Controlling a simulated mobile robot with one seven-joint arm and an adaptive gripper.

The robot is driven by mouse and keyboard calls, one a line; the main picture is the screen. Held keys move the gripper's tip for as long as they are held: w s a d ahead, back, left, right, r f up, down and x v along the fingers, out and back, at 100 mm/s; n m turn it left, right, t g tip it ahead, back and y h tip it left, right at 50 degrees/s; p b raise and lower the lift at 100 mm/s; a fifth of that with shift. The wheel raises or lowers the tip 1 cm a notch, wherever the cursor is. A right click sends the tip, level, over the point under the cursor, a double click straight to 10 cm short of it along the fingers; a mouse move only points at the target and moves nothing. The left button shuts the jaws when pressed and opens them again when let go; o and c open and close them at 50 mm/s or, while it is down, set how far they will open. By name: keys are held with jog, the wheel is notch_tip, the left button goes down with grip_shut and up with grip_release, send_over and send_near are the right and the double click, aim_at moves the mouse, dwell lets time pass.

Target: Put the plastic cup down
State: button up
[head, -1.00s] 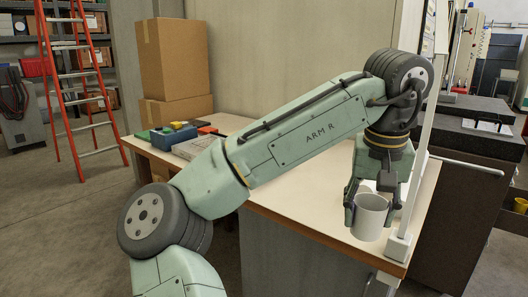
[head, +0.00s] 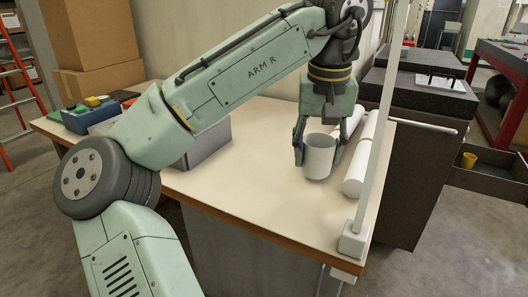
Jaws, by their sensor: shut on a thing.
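The plastic cup (head: 319,160), white and upright, is in the head view over the right part of the wooden-edged table (head: 262,192). My gripper (head: 319,152) points down and is shut on the cup, with one finger on each side of it. The cup's base is close to the tabletop; I cannot tell whether it touches. The cup's inside is mostly hidden.
White rolls (head: 359,170) lie just right of the cup. A white upright post (head: 384,130) stands at the table's right edge. The tabletop in front is clear.

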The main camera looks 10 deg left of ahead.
notch_tip(320, 180, down, 10)
jog(key=shift+s+r+p, duration=0.1)
jog(key=shift+p, duration=0.4)
jog(key=shift+f, duration=0.2)
jog(key=o, duration=0.9)
jog(key=shift+r, duration=0.1)
jog(key=r, duration=0.4)
jog(key=s+r, duration=0.1)
jog(key=r, duration=0.3)
jog(key=r+b, duration=0.1)
jog(key=r, duration=0.3)
jog(key=shift+s, duration=0.4)
jog(key=shift+d, duration=0.1)
